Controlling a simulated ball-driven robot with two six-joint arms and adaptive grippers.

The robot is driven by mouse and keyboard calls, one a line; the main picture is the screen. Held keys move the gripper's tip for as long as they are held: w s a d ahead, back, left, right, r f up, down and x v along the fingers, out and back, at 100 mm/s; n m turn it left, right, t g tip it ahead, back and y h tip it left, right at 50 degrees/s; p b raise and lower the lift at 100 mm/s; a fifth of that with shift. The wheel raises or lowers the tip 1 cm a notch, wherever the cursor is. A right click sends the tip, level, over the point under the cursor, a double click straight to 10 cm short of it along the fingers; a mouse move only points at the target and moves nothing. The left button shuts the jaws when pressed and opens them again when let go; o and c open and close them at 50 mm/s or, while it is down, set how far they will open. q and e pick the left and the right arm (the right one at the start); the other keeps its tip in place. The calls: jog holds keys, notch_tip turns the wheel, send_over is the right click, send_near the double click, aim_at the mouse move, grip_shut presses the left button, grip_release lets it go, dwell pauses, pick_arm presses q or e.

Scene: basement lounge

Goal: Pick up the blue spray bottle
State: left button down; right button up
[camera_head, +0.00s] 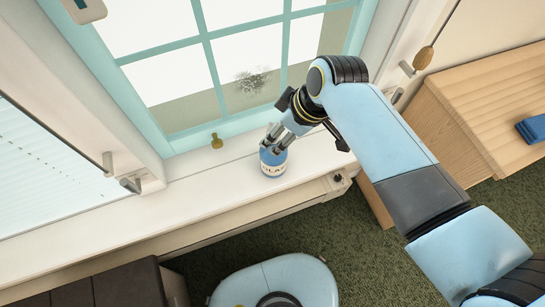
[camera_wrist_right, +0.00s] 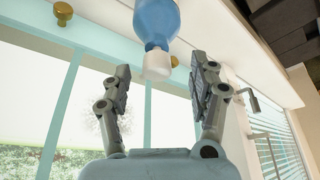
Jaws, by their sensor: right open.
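The blue spray bottle (camera_head: 273,163) stands on the white window sill, with a pale label showing dark letters. My right gripper (camera_head: 278,142) is at its top and hides part of it. In the right wrist view the blue bottle (camera_wrist_right: 156,20) appears inverted, its white top (camera_wrist_right: 157,64) pointing down between the fingertips. The right gripper (camera_wrist_right: 161,66) is open there, with a visible gap on each side of the white top. My left gripper is in neither view.
The white sill (camera_head: 215,178) is clear on both sides of the bottle. A teal-framed window (camera_head: 207,50) rises behind it, with a brass knob (camera_head: 216,142) to the left. A wooden cabinet (camera_head: 460,120) stands right, bearing a blue item (camera_head: 532,128).

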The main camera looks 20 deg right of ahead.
jog(key=x, duration=0.5)
jog(key=shift+w+d, duration=0.1)
jog(key=shift+w, duration=0.1)
jog(key=shift+c, duration=0.2)
grip_shut()
jog(key=shift+r, duration=0.1)
